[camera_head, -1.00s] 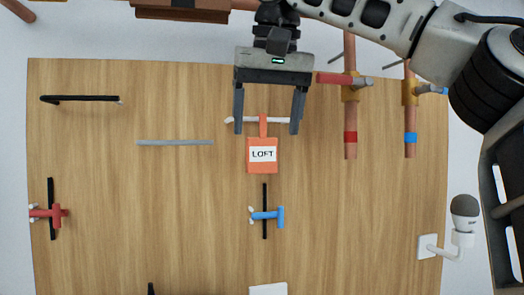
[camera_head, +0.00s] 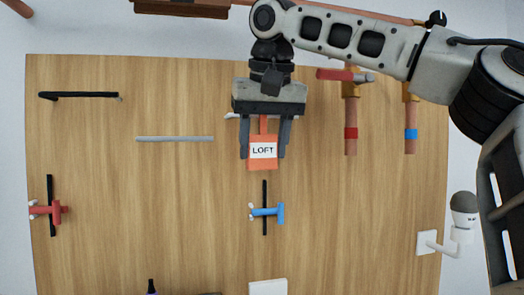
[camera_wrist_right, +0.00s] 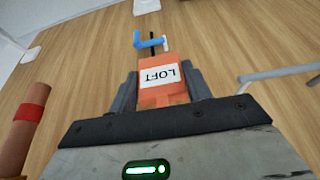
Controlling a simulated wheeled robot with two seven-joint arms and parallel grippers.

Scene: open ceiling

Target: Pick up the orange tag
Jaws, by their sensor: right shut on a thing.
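The orange tag (camera_head: 262,161) with a white "LOFT" label hangs by its narrow upper strip at a white peg (camera_head: 231,116) on the wooden board. My right gripper (camera_head: 264,156) reaches down over it, with one finger on each side, shut on the tag. In the right wrist view the tag (camera_wrist_right: 161,78) sits between the two fingers of the right gripper (camera_wrist_right: 160,85), label facing the camera. The gripper body hides most of the peg. My left gripper is not in view.
A blue-handled valve (camera_head: 266,212) is just below the tag. A grey bar (camera_head: 175,139) is to the left. Copper pipes with a red band (camera_head: 351,140) and a blue band (camera_head: 410,138) stand to the right. A red-handled valve (camera_head: 48,210) is far left.

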